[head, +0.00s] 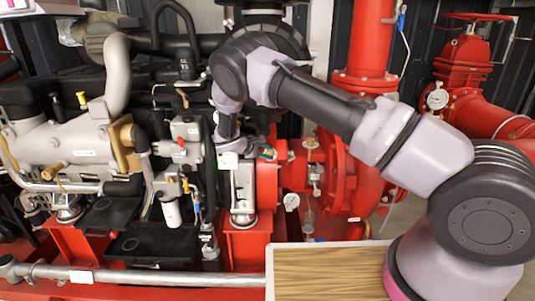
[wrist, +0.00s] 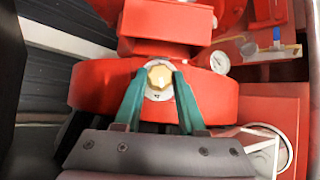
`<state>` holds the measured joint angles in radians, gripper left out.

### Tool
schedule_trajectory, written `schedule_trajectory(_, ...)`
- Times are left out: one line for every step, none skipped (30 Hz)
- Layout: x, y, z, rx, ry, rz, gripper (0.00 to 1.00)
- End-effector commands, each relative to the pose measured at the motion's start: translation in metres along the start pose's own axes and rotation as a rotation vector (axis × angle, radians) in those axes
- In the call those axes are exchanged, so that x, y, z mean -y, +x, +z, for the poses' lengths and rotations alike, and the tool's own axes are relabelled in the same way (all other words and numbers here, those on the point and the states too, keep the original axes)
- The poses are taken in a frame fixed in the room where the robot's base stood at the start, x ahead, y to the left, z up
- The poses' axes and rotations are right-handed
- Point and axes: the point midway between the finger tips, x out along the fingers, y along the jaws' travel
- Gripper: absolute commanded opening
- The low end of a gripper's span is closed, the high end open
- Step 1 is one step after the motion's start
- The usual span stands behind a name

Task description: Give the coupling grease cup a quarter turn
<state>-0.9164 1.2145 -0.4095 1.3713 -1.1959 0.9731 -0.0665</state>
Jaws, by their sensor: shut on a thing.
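The coupling grease cup (wrist: 159,76) is a small brass-yellow faceted cap on a pale round plate with dark marks. It sits on a red rounded housing (wrist: 210,95) in the wrist view. My gripper (wrist: 160,83) has two green fingers, one on each side of the cap, and is shut on it. In the head view my arm reaches across the pump, and a bit of green finger shows at my gripper (head: 266,152) beside the red coupling housing. The cup itself cannot be made out there.
A pressure gauge (wrist: 220,62) and a blue-handled valve (wrist: 277,38) stand right of the cup. In the head view, the grey engine (head: 60,140) is at left, red pipes (head: 365,45) rise at right, and a wooden-topped surface (head: 325,272) lies in front.

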Motion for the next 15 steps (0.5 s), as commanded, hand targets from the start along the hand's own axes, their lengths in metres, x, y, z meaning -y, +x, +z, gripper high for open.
schedule_trajectory(0.0002, -0.0003, -0.0003, -0.001, 0.001, -0.001, 0.0)
schedule_trajectory(0.0002, -0.0003, -0.0003, -0.001, 0.001, -0.001, 0.0)
schedule_trajectory(0.0002, -0.0003, -0.0003, -0.001, 0.001, -0.001, 0.0)
schedule_trajectory(0.0002, -0.0003, -0.0003, -0.001, 0.001, -0.001, 0.0)
schedule_trajectory(0.0002, -0.0003, -0.0003, -0.001, 0.001, -0.001, 0.0)
schedule_trajectory(0.0002, -0.0003, -0.0004, -0.001, 0.001, -0.001, 0.0)
schedule_trajectory(0.0003, -0.0003, -0.0004, -0.001, 0.001, -0.001, 0.0)
schedule_trajectory(0.0002, -0.0003, -0.0004, -0.001, 0.0, -0.001, 0.0)
schedule_trajectory(0.0003, -0.0003, -0.0003, -0.001, 0.0, -0.001, 0.0)
schedule_trajectory(0.0003, -0.0003, -0.0004, -0.001, 0.0, -0.001, 0.51)
schedule_trajectory(0.0003, -0.0003, -0.0003, -0.001, 0.0, -0.001, 0.63)
schedule_trajectory(0.0003, -0.0003, -0.0004, -0.001, 0.0, -0.001, 0.7)
schedule_trajectory(0.0003, -0.0003, -0.0003, -0.001, 0.0, -0.001, 0.7)
schedule_trajectory(0.0003, -0.0002, -0.0003, -0.001, 0.0, -0.001, 0.7)
schedule_trajectory(0.0003, -0.0002, -0.0003, -0.001, 0.0, -0.001, 0.7)
